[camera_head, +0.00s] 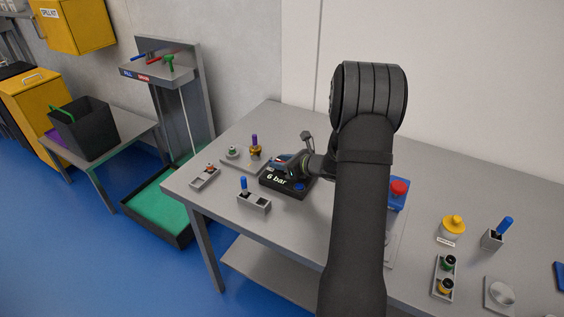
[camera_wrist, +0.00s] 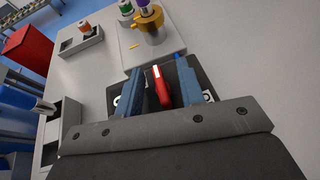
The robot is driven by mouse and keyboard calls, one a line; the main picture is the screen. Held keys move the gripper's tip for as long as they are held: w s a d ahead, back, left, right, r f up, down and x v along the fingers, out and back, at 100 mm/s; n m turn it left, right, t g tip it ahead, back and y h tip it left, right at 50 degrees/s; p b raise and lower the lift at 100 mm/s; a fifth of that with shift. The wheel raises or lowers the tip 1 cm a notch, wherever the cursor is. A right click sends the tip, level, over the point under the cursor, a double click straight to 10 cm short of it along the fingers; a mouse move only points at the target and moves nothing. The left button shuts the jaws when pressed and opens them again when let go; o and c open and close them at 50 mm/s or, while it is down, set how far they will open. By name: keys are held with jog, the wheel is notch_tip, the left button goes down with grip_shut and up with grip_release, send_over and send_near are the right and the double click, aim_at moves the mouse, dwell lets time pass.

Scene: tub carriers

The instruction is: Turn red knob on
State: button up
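A red knob (camera_wrist: 162,85) with a white mark shows between my fingers in the wrist view. It is on a black box (camera_wrist: 181,94), which shows in the head view as a black box (camera_head: 287,190) labelled "6 bar". My gripper (camera_wrist: 157,70) is open, its two blue fingers on either side of the knob with a gap visible at each side. In the head view my gripper (camera_head: 281,164) is low over the back left of this box, and hides most of the knob there.
A plate with a gold valve with a purple stem (camera_head: 255,150) is close behind the box. A grey box with a blue lever (camera_head: 244,187) stands to its front left, a grey box with an orange knob (camera_head: 208,170) further left. A red button (camera_head: 398,188) is right of my arm.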

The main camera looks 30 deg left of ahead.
jog(key=shift+c, duration=0.2)
grip_shut()
jog(key=shift+n+g, duration=1.1)
jog(key=shift+g, duration=0.2)
jog(key=shift+o, duration=0.2)
grip_release()
